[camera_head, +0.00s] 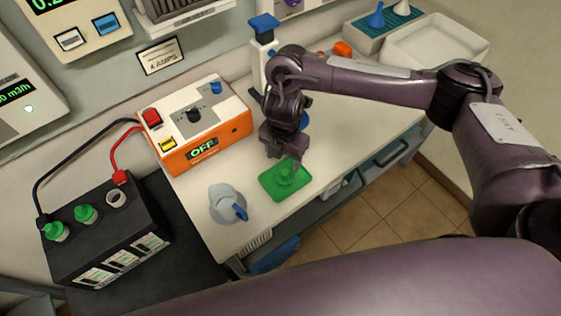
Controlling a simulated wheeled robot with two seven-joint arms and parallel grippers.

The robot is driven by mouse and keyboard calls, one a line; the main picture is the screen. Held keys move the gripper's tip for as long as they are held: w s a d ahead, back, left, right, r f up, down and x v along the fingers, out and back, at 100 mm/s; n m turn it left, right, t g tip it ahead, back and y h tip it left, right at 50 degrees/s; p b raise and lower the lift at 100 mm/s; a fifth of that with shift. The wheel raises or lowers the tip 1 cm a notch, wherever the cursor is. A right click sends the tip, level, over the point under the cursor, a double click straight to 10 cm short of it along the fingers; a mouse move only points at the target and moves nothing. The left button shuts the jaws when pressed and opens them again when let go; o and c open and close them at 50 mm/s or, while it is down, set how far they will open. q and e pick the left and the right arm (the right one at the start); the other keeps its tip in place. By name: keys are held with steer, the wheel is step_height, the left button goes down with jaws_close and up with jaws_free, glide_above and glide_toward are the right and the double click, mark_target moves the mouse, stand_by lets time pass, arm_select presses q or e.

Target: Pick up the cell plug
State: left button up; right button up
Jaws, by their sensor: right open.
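The cell plug (287,172) is a small green cap standing on a green square tray (271,187) near the bench's front edge. My right gripper (284,156) points down just above and behind the plug. Its jaws are open and appear empty; I cannot tell whether a fingertip touches the plug. The black battery (120,238) at lower left has two green plugs (86,214) in its top and one open filler hole (116,198). My left gripper is not in view.
An orange charger (212,150) reading OFF stands behind left of the tray, with red and black leads to the battery. A grey jug with a blue part (222,200) stands left of the tray. A blue-topped bottle (264,28) stands behind my right gripper. A white tray (440,45) lies far right.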

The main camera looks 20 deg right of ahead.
mark_target(285, 172)
steer(key=shift+s+f, duration=0.25)
steer(key=shift+f, duration=0.4)
steer(key=shift+s+f, duration=0.2)
steer(key=shift+f, duration=0.4)
steer(key=shift+s+d+f+p, duration=0.1)
steer(key=shift+f+p, duration=0.25)
steer(key=shift+f, duration=0.15)
steer(key=shift+s+d+f+p, duration=0.1)
steer(key=shift+f+p, duration=0.2)
steer(key=shift+f, duration=0.15)
steer(key=shift+w+f, duration=0.15)
steer(key=shift+f, duration=0.5)
steer(key=shift+w+f, duration=0.15)
steer(key=shift+f, duration=0.65)
steer(key=c, duration=0.6)
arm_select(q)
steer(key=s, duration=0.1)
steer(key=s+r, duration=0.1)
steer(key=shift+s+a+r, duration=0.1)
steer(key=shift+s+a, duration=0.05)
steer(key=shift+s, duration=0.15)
arm_select(e)
steer(key=shift+c, duration=0.7)
